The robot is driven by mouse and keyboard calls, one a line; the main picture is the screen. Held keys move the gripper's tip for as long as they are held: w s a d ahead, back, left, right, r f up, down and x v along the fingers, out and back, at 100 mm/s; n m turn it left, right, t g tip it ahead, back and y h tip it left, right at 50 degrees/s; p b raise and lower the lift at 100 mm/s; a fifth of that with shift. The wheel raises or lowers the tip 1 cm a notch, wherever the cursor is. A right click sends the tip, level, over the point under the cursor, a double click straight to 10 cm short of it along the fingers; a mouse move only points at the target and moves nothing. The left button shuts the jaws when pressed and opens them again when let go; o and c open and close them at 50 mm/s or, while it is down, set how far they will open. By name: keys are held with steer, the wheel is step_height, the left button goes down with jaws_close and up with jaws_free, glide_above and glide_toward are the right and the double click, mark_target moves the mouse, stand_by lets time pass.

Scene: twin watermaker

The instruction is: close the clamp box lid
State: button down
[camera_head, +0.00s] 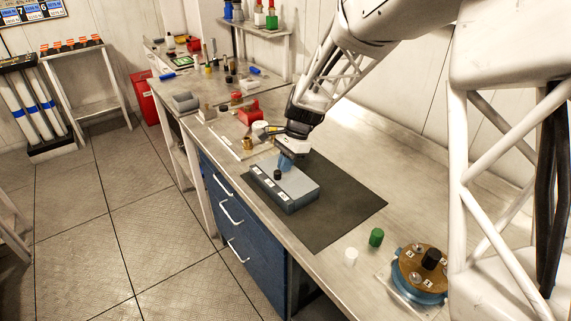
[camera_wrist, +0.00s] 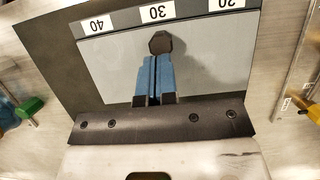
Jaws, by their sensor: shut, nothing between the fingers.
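The clamp box (camera_head: 300,190) is a low blue-grey box on a dark mat. Its top looks flat and level, and I see no gap under the lid (camera_wrist: 215,60). White number labels run along one edge, reading 40, 30 and 20 in the wrist view. A dark knob (camera_head: 277,175) stands on the top; it also shows in the wrist view (camera_wrist: 160,42). My gripper (camera_head: 284,165) is over the box with its blue fingers shut and empty. In the wrist view its fingertips (camera_wrist: 154,60) are right beside the knob; I cannot tell whether they touch it.
The dark mat (camera_head: 345,205) is bare to the right of the box. A green cap (camera_head: 376,237), a white cap (camera_head: 351,256) and a round brown-topped blue fixture (camera_head: 420,268) stand nearer me. A red block (camera_head: 249,112) and small parts lie farther along the bench.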

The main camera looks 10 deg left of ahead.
mark_target(293, 172)
steer(key=shift+w+d+f, duration=0.15)
steer(key=shift+w+d, duration=0.2)
steer(key=shift+d, duration=0.05)
steer(key=shift+w+d, duration=1.15)
steer(key=v, duration=1)
steer(key=shift+s+a, duration=0.15)
steer(key=shift+a, duration=0.05)
steer(key=shift+d, duration=0.1)
steer(key=w+d, duration=0.1)
steer(key=w, duration=0.1)
steer(key=w+d, duration=0.2)
steer(key=shift+w+r, duration=0.1)
steer(key=shift+r, duration=0.15)
steer(key=shift+f, duration=0.15)
